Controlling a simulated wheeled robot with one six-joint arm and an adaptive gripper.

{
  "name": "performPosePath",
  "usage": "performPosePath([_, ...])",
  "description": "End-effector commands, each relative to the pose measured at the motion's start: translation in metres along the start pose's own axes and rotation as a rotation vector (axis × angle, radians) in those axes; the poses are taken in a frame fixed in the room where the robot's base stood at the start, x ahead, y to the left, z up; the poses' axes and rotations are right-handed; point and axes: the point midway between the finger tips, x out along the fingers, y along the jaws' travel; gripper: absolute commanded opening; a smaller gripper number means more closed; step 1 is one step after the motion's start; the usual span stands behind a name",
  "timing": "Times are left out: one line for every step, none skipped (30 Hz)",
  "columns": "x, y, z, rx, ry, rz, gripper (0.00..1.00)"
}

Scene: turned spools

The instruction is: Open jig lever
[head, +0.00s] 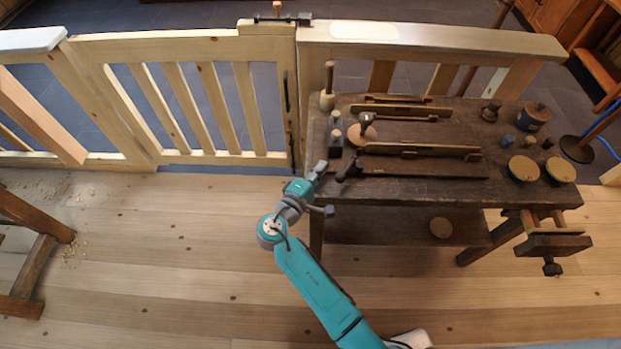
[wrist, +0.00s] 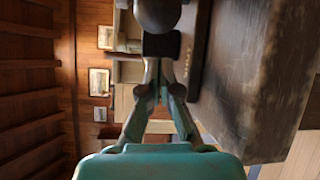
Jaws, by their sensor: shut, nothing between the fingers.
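The jig lever (head: 347,171) looks like a short dark handle with a rounded end at the front left corner of the workbench. My gripper (head: 320,168) is at that corner, just left of the lever. In the wrist view my gripper (wrist: 162,72) has its fingers drawn together at the tips, with nothing seen between them. A dark round knob (wrist: 157,12), likely the lever's end, shows just beyond the fingertips at the top edge. Whether the fingers touch it I cannot tell. The rest of the lever is cut off in the wrist view.
The dark workbench (head: 440,187) carries long wooden bars, turned pieces and round discs. Its side fills the right of the wrist view. A pale wooden gate (head: 195,48) stands behind on the left.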

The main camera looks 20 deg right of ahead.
Motion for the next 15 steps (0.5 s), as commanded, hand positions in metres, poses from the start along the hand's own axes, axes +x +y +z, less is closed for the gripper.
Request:
performPosePath([-0.005, -0.003, 0.009, -0.003, 0.002, -0.001, 0.0])
performPosePath([-0.007, -0.003, 0.013, -0.003, 0.002, -0.001, 0.0])
performPosePath([-0.008, -0.003, 0.017, -0.002, 0.002, -0.001, 0.0])
performPosePath([-0.009, -0.003, 0.019, -0.002, 0.002, -0.001, 0.0])
performPosePath([-0.01, -0.002, 0.022, -0.002, 0.002, -0.001, 0.0])
performPosePath([-0.011, -0.002, 0.025, -0.002, 0.002, -0.001, 0.0])
performPosePath([-0.012, -0.002, 0.027, -0.003, 0.002, -0.001, 0.0])
performPosePath([-0.012, -0.003, 0.028, -0.003, 0.002, -0.002, 0.0])
performPosePath([-0.013, -0.002, 0.03, -0.003, 0.002, -0.001, 0.0])
performPosePath([-0.013, -0.002, 0.031, -0.003, 0.002, -0.001, 0.0])
performPosePath([-0.013, -0.002, 0.031, -0.003, 0.002, -0.001, 0.0])
performPosePath([-0.014, -0.002, 0.032, -0.002, 0.002, -0.001, 0.0])
performPosePath([-0.014, -0.002, 0.032, -0.002, 0.002, -0.001, 0.0])
performPosePath([-0.014, -0.002, 0.032, -0.002, 0.002, -0.001, 0.0])
performPosePath([-0.014, -0.002, 0.032, -0.002, 0.002, -0.001, 0.0])
